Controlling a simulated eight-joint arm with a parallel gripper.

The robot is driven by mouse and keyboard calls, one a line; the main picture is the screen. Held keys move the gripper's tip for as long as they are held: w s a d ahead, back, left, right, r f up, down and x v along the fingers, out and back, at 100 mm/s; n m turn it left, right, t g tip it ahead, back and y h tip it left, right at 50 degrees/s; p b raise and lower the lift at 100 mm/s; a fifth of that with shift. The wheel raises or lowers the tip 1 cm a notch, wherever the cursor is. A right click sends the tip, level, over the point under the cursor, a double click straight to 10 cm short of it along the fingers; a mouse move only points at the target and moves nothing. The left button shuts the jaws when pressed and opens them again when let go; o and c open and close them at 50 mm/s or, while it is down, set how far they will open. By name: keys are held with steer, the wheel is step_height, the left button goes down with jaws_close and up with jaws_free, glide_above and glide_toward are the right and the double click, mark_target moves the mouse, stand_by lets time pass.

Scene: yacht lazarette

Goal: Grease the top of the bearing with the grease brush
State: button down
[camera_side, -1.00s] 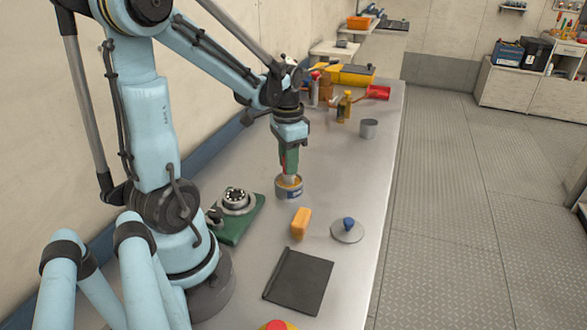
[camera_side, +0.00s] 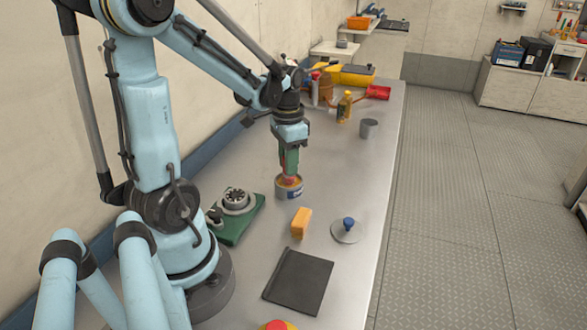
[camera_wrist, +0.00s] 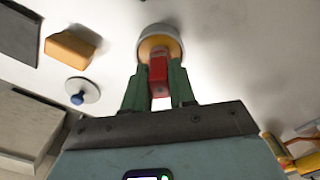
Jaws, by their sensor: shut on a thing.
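My gripper (camera_side: 289,168) points down with its green fingers shut on the red handle of the grease brush (camera_wrist: 158,72). The brush's lower end is inside the round grease tin (camera_side: 290,192), so its bristles are hidden in the side view. The tin is open, with yellowish contents, and also shows beyond the fingers in the wrist view (camera_wrist: 158,32). The metal bearing (camera_side: 236,199) lies on a green pad (camera_side: 232,231), left of and nearer than the tin. The gripper is apart from the bearing, which is outside the wrist view.
An orange block (camera_side: 301,223), a lid with a blue knob (camera_side: 346,233) and a dark flat mat (camera_side: 298,281) lie nearer on the bench. A grey cup (camera_side: 369,128), a yellow bottle (camera_side: 344,107) and a red scoop (camera_side: 378,92) stand farther back. Bench right of the tin is clear.

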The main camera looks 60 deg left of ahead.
steer(key=shift+r, duration=0.1)
steer(key=shift+r, duration=3.4)
